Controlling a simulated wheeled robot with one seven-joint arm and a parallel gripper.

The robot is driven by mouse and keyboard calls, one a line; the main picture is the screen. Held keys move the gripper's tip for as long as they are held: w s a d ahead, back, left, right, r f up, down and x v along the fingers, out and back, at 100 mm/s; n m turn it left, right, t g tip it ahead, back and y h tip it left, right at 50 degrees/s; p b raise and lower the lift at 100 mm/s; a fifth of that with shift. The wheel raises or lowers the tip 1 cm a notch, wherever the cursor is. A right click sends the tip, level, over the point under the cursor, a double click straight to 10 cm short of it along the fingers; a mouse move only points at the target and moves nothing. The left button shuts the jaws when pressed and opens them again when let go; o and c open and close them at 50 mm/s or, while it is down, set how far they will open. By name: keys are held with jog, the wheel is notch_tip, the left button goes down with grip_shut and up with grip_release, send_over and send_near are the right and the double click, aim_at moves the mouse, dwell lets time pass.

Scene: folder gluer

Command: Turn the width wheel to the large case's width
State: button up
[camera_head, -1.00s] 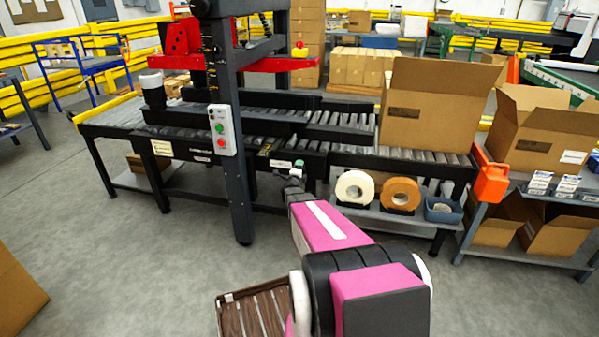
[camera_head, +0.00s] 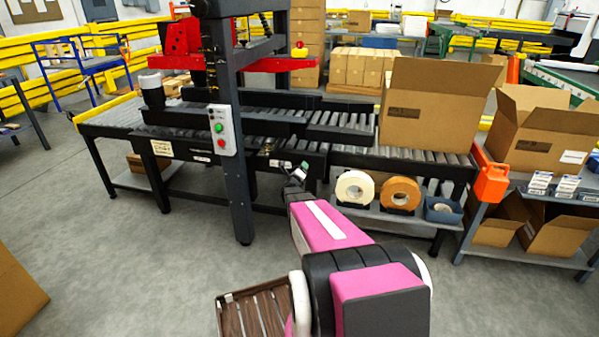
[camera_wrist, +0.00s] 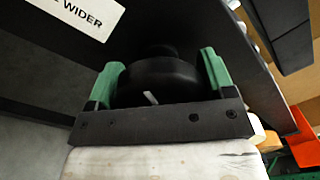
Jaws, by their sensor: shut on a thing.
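The width wheel (camera_wrist: 158,80) is a round black knob with a short white mark on its face, seen close in the wrist view. My gripper (camera_wrist: 160,85) has a green finger on each side of the wheel and is closed on it. A white label ending in "WIDER" (camera_wrist: 80,12) is on the dark panel at the upper left. In the head view my gripper (camera_head: 298,172) is at the front side of the conveyor machine, and the wheel is hidden there. The large open case (camera_head: 435,105) stands on the right end of the roller conveyor (camera_head: 400,158).
Black guide rails (camera_head: 225,120) run along the rollers. A dark upright post (camera_head: 232,150) with a button box (camera_head: 222,130) stands left of my gripper. Tape rolls (camera_head: 355,188) sit on a low shelf to the right.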

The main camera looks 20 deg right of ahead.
dwell(0.4)
jog(key=o, duration=0.9)
jog(key=shift+s+a, duration=0.1)
jog(key=v, duration=1)
jog(key=shift+s+a, duration=0.2)
jog(key=shift+s, duration=0.1)
